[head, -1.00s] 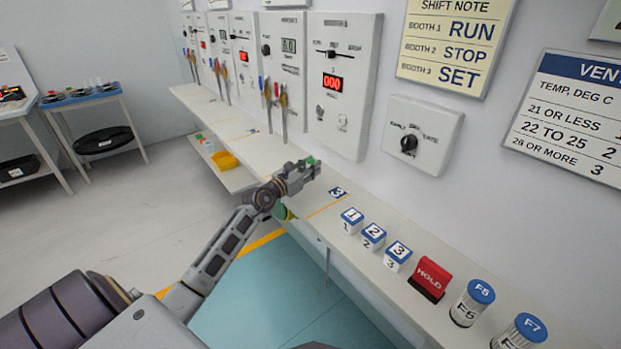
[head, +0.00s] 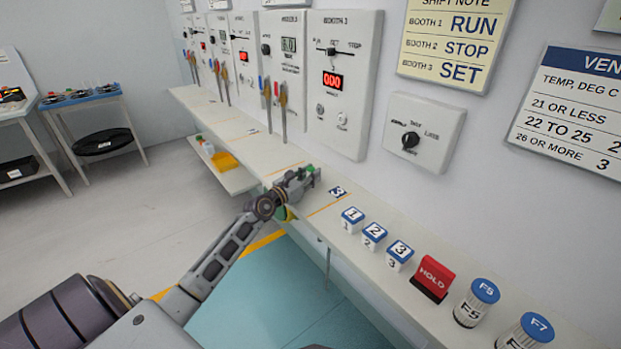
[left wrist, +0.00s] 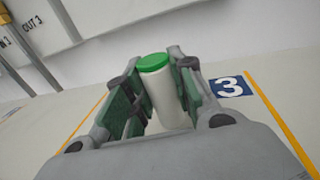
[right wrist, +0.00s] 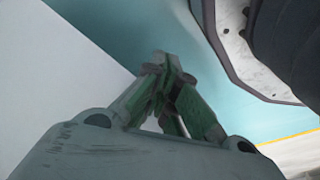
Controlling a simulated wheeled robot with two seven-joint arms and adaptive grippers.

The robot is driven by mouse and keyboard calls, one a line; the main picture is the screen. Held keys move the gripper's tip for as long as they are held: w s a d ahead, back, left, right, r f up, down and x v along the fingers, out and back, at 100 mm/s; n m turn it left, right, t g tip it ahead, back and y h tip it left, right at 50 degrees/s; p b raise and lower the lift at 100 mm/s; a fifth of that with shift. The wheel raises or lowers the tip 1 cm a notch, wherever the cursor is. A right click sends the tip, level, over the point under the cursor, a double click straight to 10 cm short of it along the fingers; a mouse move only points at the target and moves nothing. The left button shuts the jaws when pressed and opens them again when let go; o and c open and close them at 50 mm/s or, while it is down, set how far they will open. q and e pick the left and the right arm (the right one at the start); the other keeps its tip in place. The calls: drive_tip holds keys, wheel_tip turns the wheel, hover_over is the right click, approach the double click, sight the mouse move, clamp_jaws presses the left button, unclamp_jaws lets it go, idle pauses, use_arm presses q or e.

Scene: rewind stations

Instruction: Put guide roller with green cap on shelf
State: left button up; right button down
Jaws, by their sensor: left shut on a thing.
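The guide roller (left wrist: 165,97) is a white cylinder with a green cap (left wrist: 153,62). It stands roughly upright between the green-padded fingers of my left gripper (left wrist: 158,92), which is shut on it. In the head view my left gripper (head: 311,175) is at the long pale shelf (head: 262,147) along the wall, just left of the blue "3" label (head: 338,191).
White blocks (head: 374,234), a red HOLD block (head: 432,278) and blue-capped cylinders (head: 476,303) stand on the shelf to the right. A lower shelf (head: 236,178) holds a yellow tray (head: 224,161). Wall panels (head: 341,85) rise behind. The shelf around label 3 is clear.

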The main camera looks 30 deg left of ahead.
use_arm(q)
drive_tip(key=shift+f, duration=0.15)
use_arm(e)
drive_tip(key=shift+a+r, duration=0.1)
drive_tip(key=shift+r, duration=0.1)
use_arm(q)
drive_tip(key=o, duration=1)
use_arm(e)
drive_tip(key=shift+r, duration=0.15)
use_arm(q)
drive_tip(key=shift+s, duration=0.1)
use_arm(e)
drive_tip(key=shift+w, duration=0.1)
